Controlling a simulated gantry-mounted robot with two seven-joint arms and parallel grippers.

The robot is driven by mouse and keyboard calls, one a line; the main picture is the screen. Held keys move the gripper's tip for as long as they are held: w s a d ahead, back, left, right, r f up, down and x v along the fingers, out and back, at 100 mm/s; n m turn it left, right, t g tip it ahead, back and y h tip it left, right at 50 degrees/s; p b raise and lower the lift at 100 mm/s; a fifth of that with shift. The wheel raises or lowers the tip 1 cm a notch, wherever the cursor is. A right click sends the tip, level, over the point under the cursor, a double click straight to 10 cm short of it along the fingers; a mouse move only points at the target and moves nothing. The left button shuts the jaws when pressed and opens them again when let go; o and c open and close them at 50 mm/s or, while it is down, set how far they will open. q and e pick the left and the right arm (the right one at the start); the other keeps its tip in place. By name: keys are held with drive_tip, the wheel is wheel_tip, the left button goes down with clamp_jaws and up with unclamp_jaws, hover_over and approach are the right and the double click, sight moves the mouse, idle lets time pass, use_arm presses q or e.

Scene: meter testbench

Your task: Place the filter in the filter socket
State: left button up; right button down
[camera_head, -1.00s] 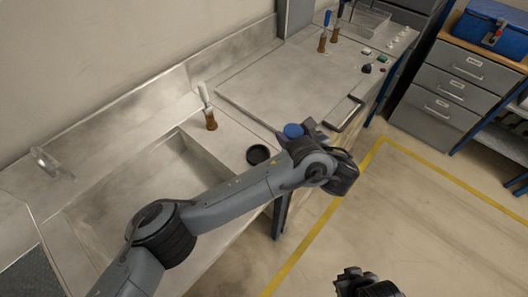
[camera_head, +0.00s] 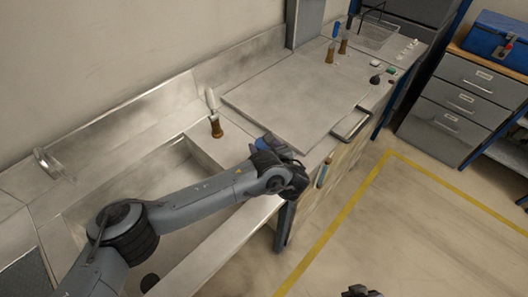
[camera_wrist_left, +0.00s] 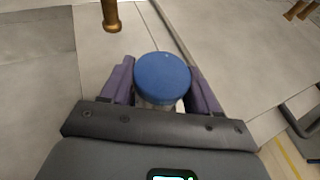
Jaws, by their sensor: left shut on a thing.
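The filter, with a round blue cap (camera_wrist_left: 162,78) and a pale body below it, is held between the purple-grey fingers of my left gripper (camera_wrist_left: 160,95). In the head view the blue cap (camera_head: 262,143) shows at the fingertips of the left gripper (camera_head: 268,147), over the steel bench. The dark round socket on the bench is hidden behind my left gripper and arm, so I cannot tell whether the filter touches it. Only the top of my right gripper (camera_head: 362,292) shows at the bottom edge, and its jaws cannot be read.
A brown-based valve with a pale handle (camera_head: 216,127) stands close behind the left gripper; its brass part (camera_wrist_left: 111,15) shows in the wrist view. A flat raised panel (camera_head: 295,98) lies to the right, with a metal handle (camera_head: 351,124). A sunken basin (camera_head: 130,195) lies left.

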use_arm(q)
drive_tip(key=shift+f, duration=1.1)
drive_tip(key=shift+f+b, duration=0.2)
drive_tip(key=shift+b, duration=0.15)
drive_tip(key=o, duration=1.3)
drive_tip(key=shift+c, duration=0.2)
drive_tip(key=shift+r, duration=0.15)
drive_tip(key=shift+s+r+p, duration=0.1)
drive_tip(key=shift+r+p, duration=0.05)
drive_tip(key=shift+p, duration=0.15)
drive_tip(key=p+v, duration=0.3)
drive_tip(key=v, duration=0.8)
drive_tip(key=shift+s, duration=0.35)
drive_tip(key=shift+d+r, duration=0.15)
drive_tip(key=shift+d, duration=0.05)
